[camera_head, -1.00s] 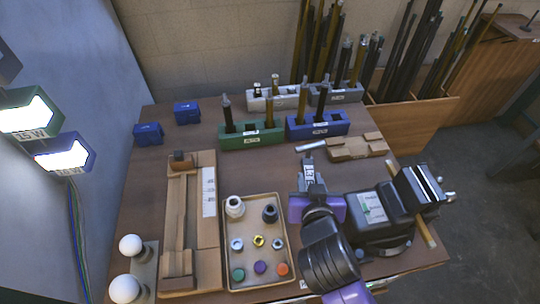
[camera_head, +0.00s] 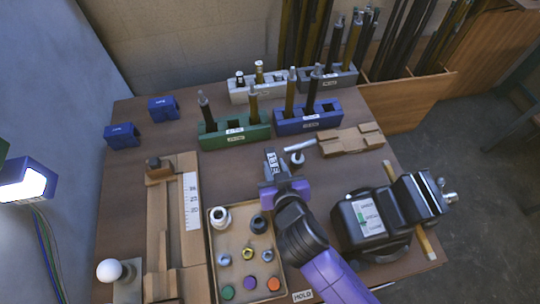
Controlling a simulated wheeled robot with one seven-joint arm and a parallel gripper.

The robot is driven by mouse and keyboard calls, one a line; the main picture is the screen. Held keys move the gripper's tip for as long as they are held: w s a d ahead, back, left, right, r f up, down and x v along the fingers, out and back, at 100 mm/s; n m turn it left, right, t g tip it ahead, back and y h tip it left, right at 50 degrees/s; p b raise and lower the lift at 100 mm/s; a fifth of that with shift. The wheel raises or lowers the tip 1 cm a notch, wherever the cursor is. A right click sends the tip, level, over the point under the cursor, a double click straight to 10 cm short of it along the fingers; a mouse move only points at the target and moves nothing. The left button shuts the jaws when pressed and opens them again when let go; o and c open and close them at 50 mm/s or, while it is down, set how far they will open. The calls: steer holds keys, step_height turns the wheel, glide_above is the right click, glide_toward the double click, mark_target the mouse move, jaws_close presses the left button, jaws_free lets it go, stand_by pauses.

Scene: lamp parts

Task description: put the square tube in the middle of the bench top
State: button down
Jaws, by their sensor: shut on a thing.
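My gripper (camera_head: 284,165) is over the middle of the bench top (camera_head: 345,172), just in front of the blue holder. It is shut on a small grey piece (camera_head: 297,159) with a dark end at its right side. This piece looks like the square tube, but its shape and most of its length are hidden by the gripper and too small to make out. I cannot tell whether it touches the bench. A separate silver tube (camera_head: 303,144) lies just behind it, left of the wooden block.
Blue (camera_head: 308,124), green (camera_head: 233,138) and grey holders with upright tubes stand behind. A wooden block (camera_head: 350,141) lies at the back right. A parts tray (camera_head: 212,246) is in front, a measuring jig (camera_head: 158,215) at left, a black machine (camera_head: 365,220) at right.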

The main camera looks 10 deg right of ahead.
mark_target(271, 159)
steer(key=x, duration=0.4)
steer(key=shift+w+f, duration=0.65)
steer(key=shift+f, duration=0.2)
steer(key=c, duration=1.1)
jaws_free()
steer(key=shift+r, duration=0.2)
